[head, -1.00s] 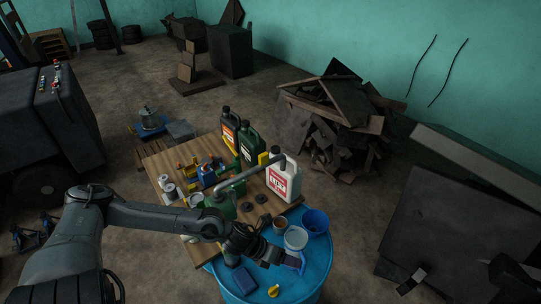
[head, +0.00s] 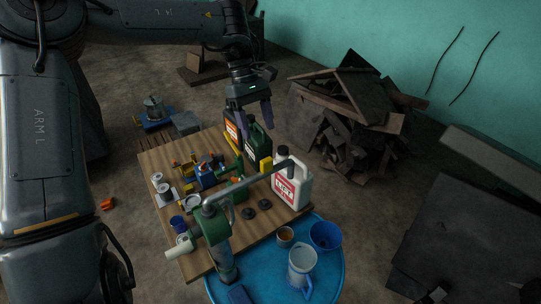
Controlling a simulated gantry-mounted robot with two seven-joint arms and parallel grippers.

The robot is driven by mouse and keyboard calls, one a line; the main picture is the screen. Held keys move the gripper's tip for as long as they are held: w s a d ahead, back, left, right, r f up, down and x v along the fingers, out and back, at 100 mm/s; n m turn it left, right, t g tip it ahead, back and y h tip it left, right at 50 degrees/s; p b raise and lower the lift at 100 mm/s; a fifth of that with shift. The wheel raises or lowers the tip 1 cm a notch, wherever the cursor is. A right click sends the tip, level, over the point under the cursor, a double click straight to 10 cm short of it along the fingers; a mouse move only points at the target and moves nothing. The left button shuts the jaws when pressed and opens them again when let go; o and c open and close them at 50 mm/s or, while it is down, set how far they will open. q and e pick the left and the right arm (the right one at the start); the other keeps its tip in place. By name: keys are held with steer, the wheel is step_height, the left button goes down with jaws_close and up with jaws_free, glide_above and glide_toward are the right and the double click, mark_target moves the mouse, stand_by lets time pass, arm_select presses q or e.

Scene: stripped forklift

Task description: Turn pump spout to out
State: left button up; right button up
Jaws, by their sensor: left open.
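The pump has a green body (head: 213,232) and stands at the front of the wooden table top, by the blue drum. Its long grey spout (head: 247,186) runs up and right from the pump head across the table. The spout's end is close to the white jug (head: 294,183), in front of its top. My left gripper (head: 254,126) is open with purple fingers pointing down. It appears above the dark green and orange-labelled jugs at the table's back, apart from the spout. I cannot see my right gripper.
A blue drum (head: 330,283) holds a clear jug (head: 302,265), a blue bucket (head: 325,236) and a small amber cup (head: 285,236). Small parts crowd the table top (head: 193,265). A scrap pile (head: 350,115) lies behind. Floor is clear between table and scrap.

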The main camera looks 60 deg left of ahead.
mark_target(266, 160)
arm_select(q)
steer(key=p+x, duration=0.1)
steer(key=x, duration=0.7)
steer(key=shift+w+d+f, duration=0.1)
steer(key=shift+f, duration=0.3)
steer(key=shift+x, duration=0.95)
steer(key=shift+w, duration=0.1)
steer(key=shift+c, duration=0.3)
steer(key=c, duration=1)
jaws_close()
